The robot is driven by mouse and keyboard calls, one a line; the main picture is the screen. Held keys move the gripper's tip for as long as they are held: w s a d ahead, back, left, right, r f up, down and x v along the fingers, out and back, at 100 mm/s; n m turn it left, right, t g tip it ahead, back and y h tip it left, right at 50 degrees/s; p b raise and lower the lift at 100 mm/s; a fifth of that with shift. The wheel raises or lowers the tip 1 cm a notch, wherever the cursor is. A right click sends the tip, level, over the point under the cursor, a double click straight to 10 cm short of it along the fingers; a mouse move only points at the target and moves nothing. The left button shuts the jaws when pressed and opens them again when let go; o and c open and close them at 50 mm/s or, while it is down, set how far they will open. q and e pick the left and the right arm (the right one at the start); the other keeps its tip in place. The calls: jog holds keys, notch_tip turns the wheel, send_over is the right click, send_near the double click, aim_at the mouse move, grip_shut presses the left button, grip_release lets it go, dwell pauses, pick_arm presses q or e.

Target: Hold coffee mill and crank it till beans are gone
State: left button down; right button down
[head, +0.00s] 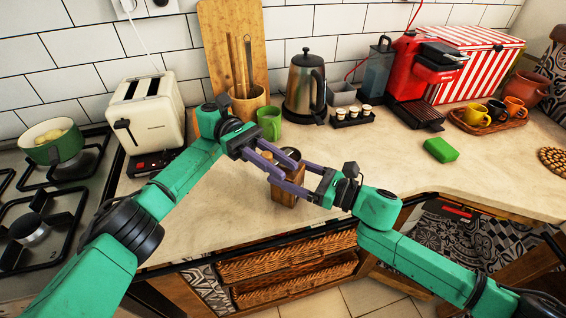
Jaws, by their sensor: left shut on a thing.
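The coffee mill (286,190) is a small brown wooden box near the counter's front edge, with a dark round top (291,154). My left gripper (277,167) reaches in from the upper left with purple fingers and is shut on the mill. My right gripper (306,178) comes in from the right, its fingers at the mill's right side and close to the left gripper's fingers. The fingers overlap in the picture, so I cannot tell whether the right one is open or shut. The crank and any beans cannot be made out.
Behind stand a toaster (150,115), a green mug (269,123), a utensil holder (246,104), a kettle (305,88) and a red coffee machine (415,75). A green sponge (441,149) lies to the right. A stove (45,205) is at left. The counter right of the mill is mostly clear.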

pick_arm(q)
jog(key=shift+g, duration=0.3)
jog(key=c, duration=0.7)
grip_release()
notch_tip(320, 180, up, 10)
